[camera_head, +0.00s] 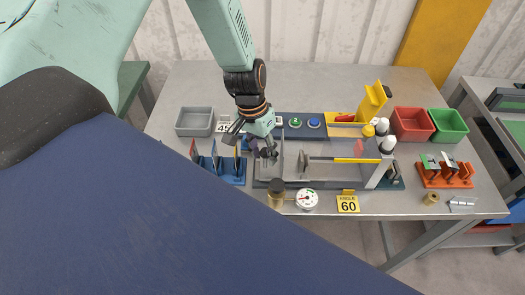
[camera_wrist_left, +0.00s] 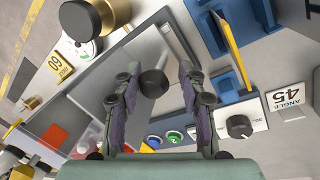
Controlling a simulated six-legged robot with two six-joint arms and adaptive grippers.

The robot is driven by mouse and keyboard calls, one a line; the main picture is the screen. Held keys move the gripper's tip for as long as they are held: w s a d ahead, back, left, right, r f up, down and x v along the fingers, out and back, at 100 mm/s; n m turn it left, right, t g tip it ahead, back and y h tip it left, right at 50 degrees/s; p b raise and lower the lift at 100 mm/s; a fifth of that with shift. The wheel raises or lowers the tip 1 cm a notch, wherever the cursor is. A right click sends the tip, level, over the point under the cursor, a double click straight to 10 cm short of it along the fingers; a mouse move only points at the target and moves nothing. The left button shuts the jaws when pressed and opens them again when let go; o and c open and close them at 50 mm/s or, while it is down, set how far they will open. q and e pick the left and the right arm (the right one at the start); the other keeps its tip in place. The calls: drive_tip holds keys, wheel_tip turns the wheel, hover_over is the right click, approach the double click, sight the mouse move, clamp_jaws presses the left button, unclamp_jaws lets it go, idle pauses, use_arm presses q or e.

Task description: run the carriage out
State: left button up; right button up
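The panel bender (camera_head: 325,182) is a grey machine bed with a raised frame at mid-table. A grey block (camera_head: 303,165) with a rod stands on it; I cannot tell for certain which part is the carriage. My left gripper (camera_head: 254,145) hangs over the bed's left end. In the left wrist view the left gripper (camera_wrist_left: 159,68) is open, its two fingers apart. A round black knob (camera_wrist_left: 153,83) shows between the fingers; no contact is visible. The left gripper hides part of the bed in the head view. My right gripper is not in view.
A blue rack (camera_head: 228,172) with upright tools stands left of the bed. Green and blue buttons (camera_head: 296,122) sit behind it. A dial gauge (camera_head: 307,199) and an "ANGLE 60" sign (camera_head: 347,203) are in front. Red (camera_head: 412,124) and green (camera_head: 448,125) bins stand right.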

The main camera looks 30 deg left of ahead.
use_arm(q)
drive_tip(key=shift+d, duration=0.3)
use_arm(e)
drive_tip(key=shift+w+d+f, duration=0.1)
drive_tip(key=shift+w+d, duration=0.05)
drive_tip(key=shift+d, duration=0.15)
use_arm(q)
wheel_tip(320, 180, up, 12)
drive_tip(key=a, duration=0.2)
drive_tip(key=shift+a+f, duration=0.15)
drive_tip(key=shift+a, duration=0.05)
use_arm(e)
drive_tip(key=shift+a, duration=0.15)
use_arm(q)
drive_tip(key=shift+d, duration=0.1)
